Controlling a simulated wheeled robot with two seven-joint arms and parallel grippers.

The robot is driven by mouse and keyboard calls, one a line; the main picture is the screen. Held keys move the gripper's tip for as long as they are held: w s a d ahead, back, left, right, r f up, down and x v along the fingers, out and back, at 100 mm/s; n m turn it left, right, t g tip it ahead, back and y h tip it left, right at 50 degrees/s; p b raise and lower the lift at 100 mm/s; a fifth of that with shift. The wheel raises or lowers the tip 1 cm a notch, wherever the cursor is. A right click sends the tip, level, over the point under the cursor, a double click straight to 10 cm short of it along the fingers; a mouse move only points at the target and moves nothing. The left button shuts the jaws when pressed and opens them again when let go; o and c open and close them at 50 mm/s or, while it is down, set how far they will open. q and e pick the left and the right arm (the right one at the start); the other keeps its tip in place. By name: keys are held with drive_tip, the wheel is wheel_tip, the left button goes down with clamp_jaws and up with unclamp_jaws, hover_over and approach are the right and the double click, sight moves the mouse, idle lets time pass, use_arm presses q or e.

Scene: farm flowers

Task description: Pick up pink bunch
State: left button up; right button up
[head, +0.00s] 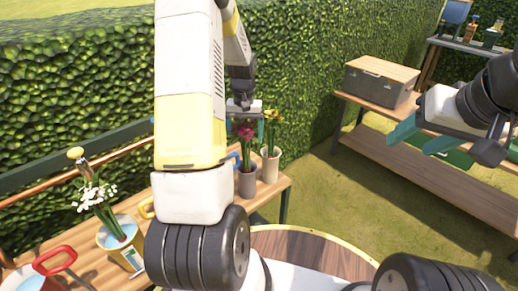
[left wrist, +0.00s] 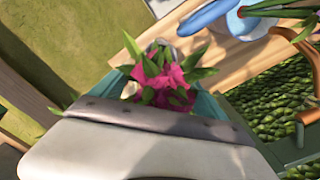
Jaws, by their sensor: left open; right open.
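The pink bunch (head: 244,131) stands in a grey-brown pot (head: 247,182) on the wooden table. My left gripper (head: 246,137) is above the pot, pointing down, with its teal fingers apart on either side of the pink blooms. In the left wrist view the pink bunch (left wrist: 166,78), with green leaves, lies between the open fingers; part of it is hidden by the gripper body. I cannot tell whether the fingers touch it. My right gripper (head: 420,141) is open and empty, raised at the right, far from the flowers.
A yellow bunch (head: 271,122) in a pale pot (head: 270,166) stands close right of the pink one. White flowers (head: 97,194) in a bucket (head: 107,240) and a red-handled item (head: 54,262) are at left. A hedge (head: 310,60) rises behind; a shelf holds a toolbox (head: 378,88).

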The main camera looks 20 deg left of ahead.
use_arm(q)
clamp_jaws()
drive_tip(key=shift+r, duration=0.15)
wheel_tip(320, 180, up, 18)
idle(0.8)
drive_tip(key=shift+r, duration=1.15)
